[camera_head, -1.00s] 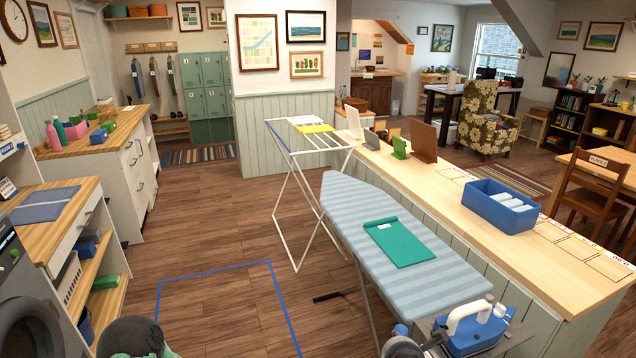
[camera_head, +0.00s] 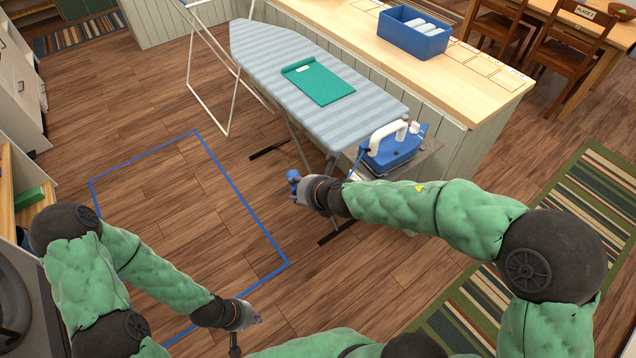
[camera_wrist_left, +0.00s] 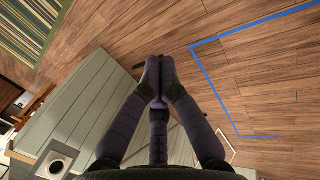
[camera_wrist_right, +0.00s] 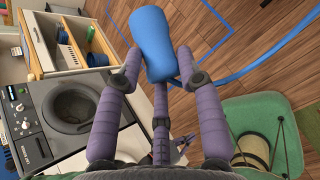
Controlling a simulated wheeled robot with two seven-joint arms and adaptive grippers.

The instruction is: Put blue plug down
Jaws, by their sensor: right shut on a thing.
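My right gripper (camera_head: 298,188) is shut on the blue plug (camera_head: 293,176), in the air beside the near end of the ironing board. In the right wrist view the plug (camera_wrist_right: 152,42) is a rounded blue block between the fingers (camera_wrist_right: 158,65), with a blue cord (camera_wrist_right: 262,65) running off to the right. The blue and white iron (camera_head: 392,145) stands at the ironing board's near end, with a piece of blue cord beside it. My left gripper (camera_head: 258,320) is low at the bottom middle, empty; in the left wrist view its fingertips (camera_wrist_left: 160,68) are together.
The striped ironing board (camera_head: 290,65) carries a folded green cloth (camera_head: 318,82). A wooden counter (camera_head: 475,75) with a blue bin (camera_head: 413,38) lies behind. A blue outline (camera_head: 240,190) marks clear floor at left. A white plate with a round socket (camera_wrist_left: 57,162) shows in the left wrist view.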

